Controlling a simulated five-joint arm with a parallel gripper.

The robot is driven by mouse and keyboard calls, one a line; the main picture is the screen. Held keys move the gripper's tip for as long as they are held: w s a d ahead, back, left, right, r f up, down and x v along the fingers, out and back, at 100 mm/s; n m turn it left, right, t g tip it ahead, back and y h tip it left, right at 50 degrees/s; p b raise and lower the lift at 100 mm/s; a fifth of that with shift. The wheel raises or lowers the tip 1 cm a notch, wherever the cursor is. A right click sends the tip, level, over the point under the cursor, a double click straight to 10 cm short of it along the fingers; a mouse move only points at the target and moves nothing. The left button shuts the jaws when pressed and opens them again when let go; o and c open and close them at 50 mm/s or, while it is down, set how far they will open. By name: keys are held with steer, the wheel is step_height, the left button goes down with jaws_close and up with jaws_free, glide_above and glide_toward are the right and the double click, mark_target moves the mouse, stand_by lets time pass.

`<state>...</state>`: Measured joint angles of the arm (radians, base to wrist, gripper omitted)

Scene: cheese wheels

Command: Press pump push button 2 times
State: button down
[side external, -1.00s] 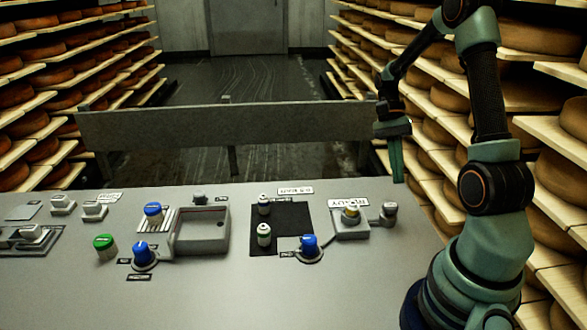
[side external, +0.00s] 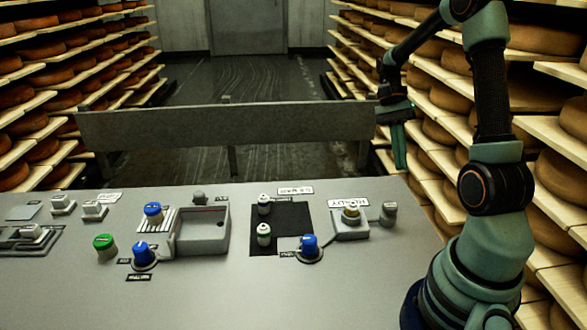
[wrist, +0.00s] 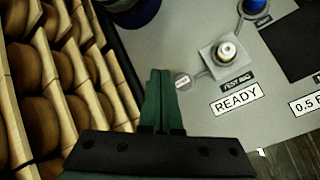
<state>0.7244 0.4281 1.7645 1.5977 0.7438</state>
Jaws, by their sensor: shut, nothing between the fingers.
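A short grey cylinder with a small label on its round top (wrist: 183,81) sits beside a square block with a pale round knob (wrist: 226,50); its lettering is too small to read, so I cannot tell for certain that it is the pump button. In the side external view the cylinder (side external: 389,214) stands at the right end of the grey panel, just right of the block (side external: 350,224). My gripper (side external: 400,166) is shut and empty, pointing down above and beyond the panel's far right edge, apart from the controls. Its green fingers (wrist: 160,74) are together in the wrist view.
A READY plate (wrist: 236,98) lies by the block. Blue knobs (side external: 310,246), a green knob (side external: 105,245) and a recessed tray (side external: 201,230) fill the panel. A metal barrier (side external: 225,127) stands behind. Cheese shelves (side external: 440,125) are close on the right.

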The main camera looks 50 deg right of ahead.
glide_toward(393, 207)
steer(key=shift+s+a+r+x, duration=0.1)
steer(key=shift+s+r+x, duration=0.05)
steer(key=shift+x, duration=0.75)
steer(key=shift+s+a+r+x, duration=0.1)
steer(key=shift+a+x, duration=0.05)
steer(key=shift+x, duration=0.8)
steer(key=shift+s+a+r+x, duration=0.1)
steer(key=shift+s+r+x, duration=0.05)
steer(key=shift+x, duration=0.75)
steer(key=shift+f, duration=0.1)
steer(key=shift+f, duration=0.35)
steer(key=shift+f, duration=0.85)
stand_by(1.0)
steer(key=shift+r, duration=1.3)
steer(key=shift+r, duration=2.5)
